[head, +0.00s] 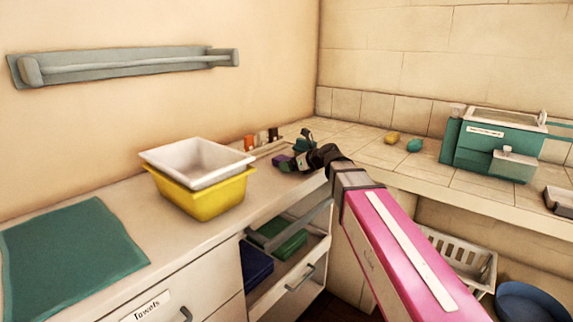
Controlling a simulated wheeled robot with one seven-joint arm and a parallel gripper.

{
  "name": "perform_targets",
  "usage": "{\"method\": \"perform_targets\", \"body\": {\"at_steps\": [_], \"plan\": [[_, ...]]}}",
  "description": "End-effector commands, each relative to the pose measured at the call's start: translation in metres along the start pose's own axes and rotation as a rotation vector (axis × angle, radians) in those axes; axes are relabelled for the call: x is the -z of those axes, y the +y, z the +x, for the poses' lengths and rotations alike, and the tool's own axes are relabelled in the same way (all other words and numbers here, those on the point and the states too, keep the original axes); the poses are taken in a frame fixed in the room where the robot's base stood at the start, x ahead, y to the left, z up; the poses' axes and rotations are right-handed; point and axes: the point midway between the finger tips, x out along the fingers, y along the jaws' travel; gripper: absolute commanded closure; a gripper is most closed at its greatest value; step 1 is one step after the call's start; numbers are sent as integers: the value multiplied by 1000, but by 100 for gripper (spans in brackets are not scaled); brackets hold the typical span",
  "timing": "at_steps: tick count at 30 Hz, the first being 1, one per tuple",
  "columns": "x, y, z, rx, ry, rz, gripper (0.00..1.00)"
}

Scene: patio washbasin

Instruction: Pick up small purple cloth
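A small purple item (281,160), which looks like the purple cloth, lies at the back of the counter near the corner. It is only partly visible. My gripper (292,163) is at the end of my pink and grey arm, reaching over the counter right beside the purple item. The gripper is dark and small in the view. I cannot tell whether its fingers touch the purple item or whether they are open or shut.
A white basin sits in a yellow basin (205,198) left of my gripper. A teal mat (70,252) lies at the left. Below, an open drawer (290,273) holds blue and green folded items. Small bottles (261,138) stand behind. A teal machine (492,140) is at the right.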

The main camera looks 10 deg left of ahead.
Motion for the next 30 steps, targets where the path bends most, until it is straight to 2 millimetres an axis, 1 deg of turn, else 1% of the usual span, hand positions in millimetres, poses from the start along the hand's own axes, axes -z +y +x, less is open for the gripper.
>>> {"method": "perform_targets", "body": {"at_steps": [1,2,3,6,15,20,26,30], "plan": [[0,0,0,0,0,0,5],[0,0,0,0,0,0,15],[0,0,0,0,0,0,28],[0,0,0,0,0,0,58],[0,0,-1,0,0,0,59],[-5,0,-2,0,-1,-1,59],[-20,0,-9,0,0,-2,59],[-41,0,-17,0,-2,-2,59]]}}
